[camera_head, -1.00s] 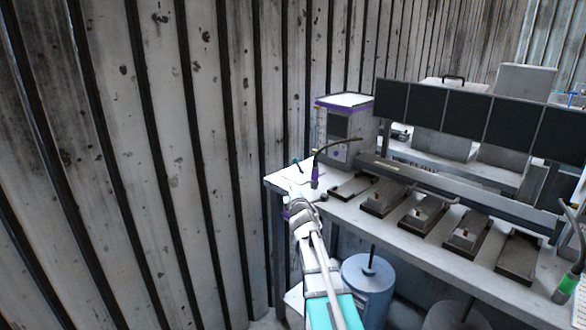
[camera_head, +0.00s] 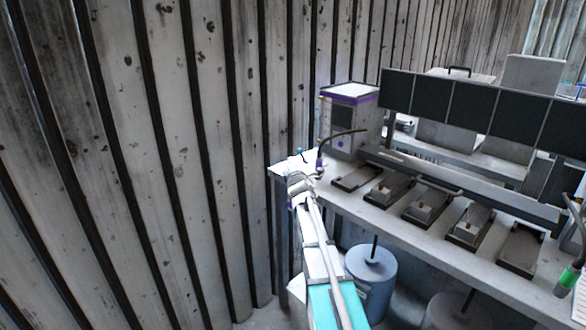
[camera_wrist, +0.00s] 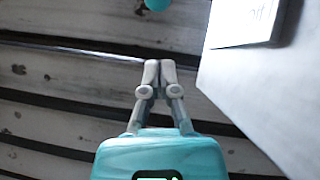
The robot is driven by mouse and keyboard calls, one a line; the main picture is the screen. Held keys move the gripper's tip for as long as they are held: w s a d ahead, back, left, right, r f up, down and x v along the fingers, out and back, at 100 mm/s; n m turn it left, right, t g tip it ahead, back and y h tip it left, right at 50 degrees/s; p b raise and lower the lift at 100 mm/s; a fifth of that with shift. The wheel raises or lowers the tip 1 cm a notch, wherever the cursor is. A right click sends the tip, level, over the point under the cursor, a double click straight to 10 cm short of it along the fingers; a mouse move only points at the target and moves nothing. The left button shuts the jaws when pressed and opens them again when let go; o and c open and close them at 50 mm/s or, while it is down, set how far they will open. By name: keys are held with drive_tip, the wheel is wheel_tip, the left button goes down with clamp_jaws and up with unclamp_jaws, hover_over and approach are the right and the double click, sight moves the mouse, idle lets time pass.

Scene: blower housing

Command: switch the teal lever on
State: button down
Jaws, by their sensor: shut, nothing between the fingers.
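A teal round knob (camera_wrist: 158,4), which looks like the end of the teal lever, shows at the top edge of the wrist view, cut off by the frame. In the head view a small teal spot (camera_head: 300,151) shows at the left end of the bench, just beyond my gripper. The lever's shaft and setting cannot be made out. My gripper (camera_wrist: 159,64) is shut and empty, its two fingertips together. The knob lies ahead of the fingertips in the wrist view, apart from them. In the head view my gripper (camera_head: 298,180) is at the bench's left corner.
The white bench (camera_head: 390,226) carries several dark-based fixtures, and a purple-trimmed box (camera_head: 352,118) stands at its back left. A white block or sheet with lettering (camera_wrist: 240,20) lies on the bench. A dark-ribbed wall (camera_head: 150,150) runs close along the left. A blue-grey drum (camera_head: 370,285) stands below.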

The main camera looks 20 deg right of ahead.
sight(300, 151)
drive_tip(key=shift+w+d+r+p, duration=0.2)
drive_tip(key=shift+w+d, duration=0.4)
drive_tip(key=shift+d, duration=0.3)
drive_tip(key=shift+w+d+r+p, duration=0.2)
drive_tip(key=shift+w+d, duration=0.35)
drive_tip(key=shift+d, duration=0.3)
drive_tip(key=shift+w+d+r+p, duration=0.3)
drive_tip(key=shift+d+r+p, duration=0.5)
drive_tip(key=shift+r, duration=0.05)
drive_tip(key=shift+s+a, duration=0.6)
drive_tip(key=shift+a, duration=0.3)
drive_tip(key=shift+s+a, duration=0.5)
drive_tip(key=shift+a, duration=0.25)
drive_tip(key=r+v, duration=0.1)
drive_tip(key=v, duration=0.9)
drive_tip(key=shift+a+r, duration=0.15)
drive_tip(key=shift+w, duration=0.1)
